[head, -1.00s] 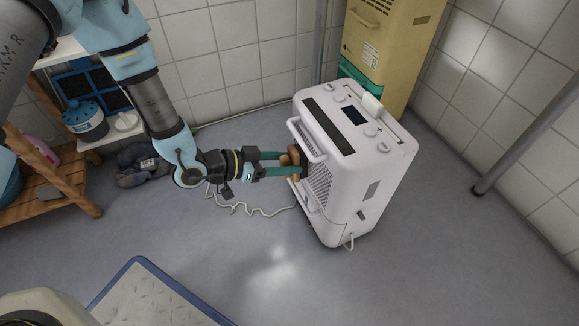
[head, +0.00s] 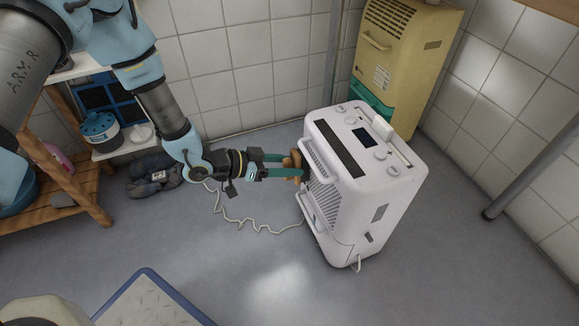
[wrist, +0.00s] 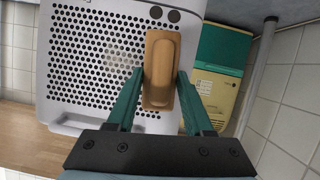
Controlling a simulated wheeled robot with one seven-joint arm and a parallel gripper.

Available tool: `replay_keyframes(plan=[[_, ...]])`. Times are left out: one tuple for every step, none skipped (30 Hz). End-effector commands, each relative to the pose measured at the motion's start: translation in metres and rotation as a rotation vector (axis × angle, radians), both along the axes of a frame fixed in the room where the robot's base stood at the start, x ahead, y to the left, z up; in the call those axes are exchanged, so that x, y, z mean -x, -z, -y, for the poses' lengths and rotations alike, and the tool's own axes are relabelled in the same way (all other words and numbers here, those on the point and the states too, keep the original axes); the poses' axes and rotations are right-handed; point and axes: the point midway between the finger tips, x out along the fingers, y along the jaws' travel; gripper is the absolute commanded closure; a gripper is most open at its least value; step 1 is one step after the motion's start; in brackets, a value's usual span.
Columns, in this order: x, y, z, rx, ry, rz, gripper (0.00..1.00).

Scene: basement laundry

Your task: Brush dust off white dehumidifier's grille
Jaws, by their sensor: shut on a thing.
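The white dehumidifier (head: 385,200) stands upright on the floor, its grille (head: 324,197) facing my arm. My gripper (head: 291,164) is shut on a brown wooden brush (head: 297,158) beside the grille's upper part. In the wrist view, the perforated grille (wrist: 75,55) fills the upper left. The brush (wrist: 162,60) is between the teal fingers of my gripper (wrist: 160,80), in front of the grille's right edge. Its bristles are hidden, so I cannot tell whether they touch. A faint pale patch, perhaps dust, shows on the grille left of the brush.
A yellow appliance (head: 405,45) with a green base stands behind the dehumidifier. A pale cord (head: 240,222) lies on the floor beneath my gripper. A wooden shelf (head: 85,190) stands left, a metal post (head: 530,155) right. Floor in front is clear up to a blue-edged mat (head: 150,300).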

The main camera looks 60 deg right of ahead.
Motion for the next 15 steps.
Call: replay_keyframes(plan=[[0.001, -0.006, 0.001, 0.002, 0.000, -0.001, 0.93], [0.001, -0.007, 0.001, 0.002, 0.000, -0.001, 0.93], [0.002, -0.007, 0.001, 0.002, 0.000, -0.001, 0.93], [0.003, -0.007, 0.000, 0.001, 0.001, -0.002, 0.93], [0.004, -0.006, -0.001, 0.001, 0.001, -0.002, 0.93], [0.006, -0.006, -0.003, 0.001, 0.000, -0.002, 0.93], [0.008, -0.006, -0.004, -0.001, 0.001, -0.003, 0.93], [0.010, -0.006, -0.006, -0.001, 0.001, -0.003, 0.93], [0.013, -0.006, -0.008, 0.000, 0.002, -0.002, 0.93], [0.015, -0.006, -0.010, 0.000, 0.001, -0.002, 0.93], [0.017, -0.006, -0.011, -0.001, 0.001, -0.003, 0.93], [0.020, -0.006, -0.013, 0.000, 0.001, -0.002, 0.93], [0.022, -0.006, -0.015, 0.001, 0.001, -0.003, 0.93], [0.024, -0.006, -0.016, 0.000, 0.002, -0.004, 0.93], [0.027, -0.006, -0.018, 0.001, 0.002, -0.003, 0.93]])
